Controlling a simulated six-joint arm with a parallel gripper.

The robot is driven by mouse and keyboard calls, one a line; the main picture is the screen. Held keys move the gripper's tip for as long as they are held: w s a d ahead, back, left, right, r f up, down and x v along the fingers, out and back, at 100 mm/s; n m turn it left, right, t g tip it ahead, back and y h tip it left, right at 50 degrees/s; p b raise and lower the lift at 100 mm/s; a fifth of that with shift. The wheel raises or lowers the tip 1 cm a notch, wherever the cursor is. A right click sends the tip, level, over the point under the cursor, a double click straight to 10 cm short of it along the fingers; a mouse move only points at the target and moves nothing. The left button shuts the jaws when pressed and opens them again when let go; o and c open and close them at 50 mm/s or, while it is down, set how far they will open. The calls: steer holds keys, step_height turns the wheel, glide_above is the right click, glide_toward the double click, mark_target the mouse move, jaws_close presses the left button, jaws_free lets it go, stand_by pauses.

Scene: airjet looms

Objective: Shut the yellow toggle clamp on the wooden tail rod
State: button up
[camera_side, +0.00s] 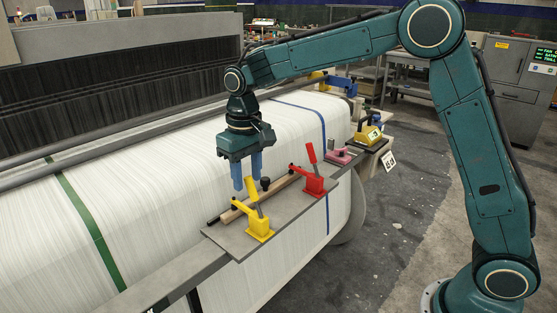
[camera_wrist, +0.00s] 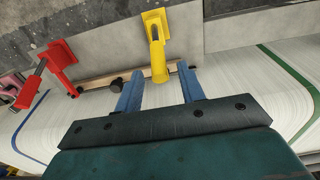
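The yellow toggle clamp (camera_side: 260,226) stands on a grey plate at the near end of the wooden tail rod (camera_side: 275,188). Its handle points up, leaning slightly left. My gripper (camera_side: 248,181) is above the rod, fingers pointing down, just behind the handle top. Its two blue fingers are apart with nothing gripped. In the wrist view the yellow clamp (camera_wrist: 157,50) shows beyond the fingers, and its handle end appears in the gap between the fingertips (camera_wrist: 159,76). I cannot tell if they touch. The rod (camera_wrist: 98,82) is partly hidden there by the fingers and clamp.
A red toggle clamp (camera_side: 314,182) with raised handle stands at the rod's far end, right of my gripper. A black knob (camera_side: 265,183) sits between the clamps. A pink clamp (camera_side: 338,156) and a yellow device (camera_side: 369,136) are further right. White warp (camera_side: 150,190) lies behind.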

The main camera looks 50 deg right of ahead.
steer(key=shift+r, duration=3.5)
steer(key=shift+r, duration=0.15)
step_height(320, 180, up, 14)
steer(key=shift+f, duration=0.25)
